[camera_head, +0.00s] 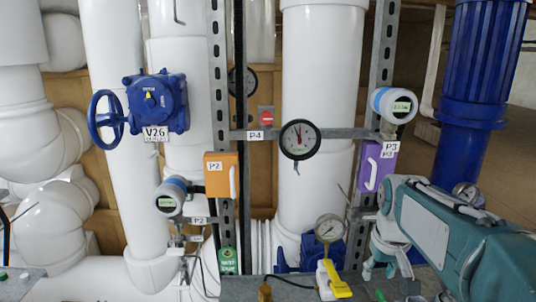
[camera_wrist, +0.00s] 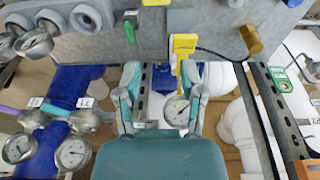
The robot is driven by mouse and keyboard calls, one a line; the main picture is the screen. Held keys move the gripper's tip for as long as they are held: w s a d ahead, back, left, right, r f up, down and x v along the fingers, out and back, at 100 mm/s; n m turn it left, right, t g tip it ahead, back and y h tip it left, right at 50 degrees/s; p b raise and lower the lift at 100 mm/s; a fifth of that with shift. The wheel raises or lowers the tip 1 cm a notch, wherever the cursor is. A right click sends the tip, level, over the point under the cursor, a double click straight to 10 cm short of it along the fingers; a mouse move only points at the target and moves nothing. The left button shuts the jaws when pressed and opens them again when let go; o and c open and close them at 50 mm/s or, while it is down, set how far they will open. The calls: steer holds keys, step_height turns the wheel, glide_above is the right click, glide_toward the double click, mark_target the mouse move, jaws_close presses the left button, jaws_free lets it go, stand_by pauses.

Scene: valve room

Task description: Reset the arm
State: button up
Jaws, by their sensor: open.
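My teal and grey arm reaches in from the lower right in the head view. My gripper (camera_head: 388,260) is at its end, low in front of the pipes, near a yellow-handled valve (camera_head: 335,282). In the wrist view my gripper (camera_wrist: 161,78) has its two fingers spread apart with nothing between them. A round gauge (camera_wrist: 177,111) shows beyond the fingers, and the yellow handle (camera_wrist: 184,44) is past the tips. I cannot tell whether a finger touches anything.
A blue valve V26 (camera_head: 157,103) with a handwheel is at upper left. An orange box P2 (camera_head: 221,175) and purple box P3 (camera_head: 376,166) hang on metal struts. A dial gauge (camera_head: 300,139) is between them. A grey ledge (camera_head: 245,288) runs along the bottom.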

steer(key=s+a+f+t, duration=0.1)
steer(key=s+a, duration=0.2)
steer(key=s, duration=0.5)
steer(key=s+a+f+t, duration=0.1)
steer(key=s+a, duration=0.3)
steer(key=s, duration=0.4)
steer(key=shift+s+f+t, duration=0.2)
steer(key=shift+s+t, duration=0.2)
steer(key=shift+t, duration=0.3)
